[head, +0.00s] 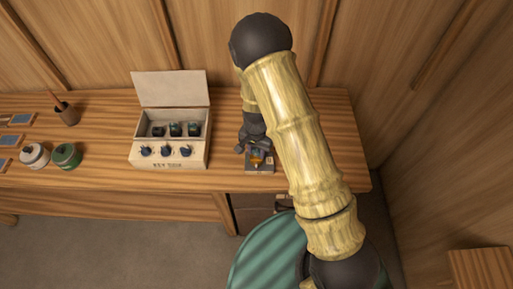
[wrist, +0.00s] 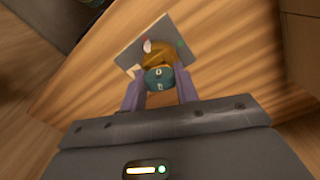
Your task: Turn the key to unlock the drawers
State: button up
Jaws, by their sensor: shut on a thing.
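The key (wrist: 160,78) has a teal head with pale marks and sits between the two purple fingers of my gripper (wrist: 160,90) in the wrist view. The fingers are shut on it. The key's front end meets a round brass lock (wrist: 157,56) on a grey plate (wrist: 131,54); how deep it sits is hidden. A small pale-and-red mark and a green spot show on the plate. In the head view the lock plate (head: 260,168) lies on the desk near its right end, with my gripper (head: 257,152) right over it. Drawer fronts (head: 252,203) show partly under the desk, behind my arm.
An open white box lettered KEY BOX (head: 180,166) stands left of the lock, with dark round things inside and along its front. A white pot (head: 34,156), a green pot (head: 66,156) and a brown cup (head: 68,115) stand farther left. A green round seat (head: 262,255) is in front.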

jog(key=shift+r+m+p, duration=0.15)
jog(key=shift+m+p, duration=0.35)
jog(key=shift+m, duration=0.6)
jog(key=shift+m+p, duration=0.4)
jog(key=shift+m, duration=0.9)
jog(key=shift+m+p, duration=0.6)
jog(key=shift+m, duration=0.5)
jog(key=shift+d+m+p, duration=0.1)
jog(key=shift+m+p, duration=0.4)
jog(key=shift+m, duration=0.6)
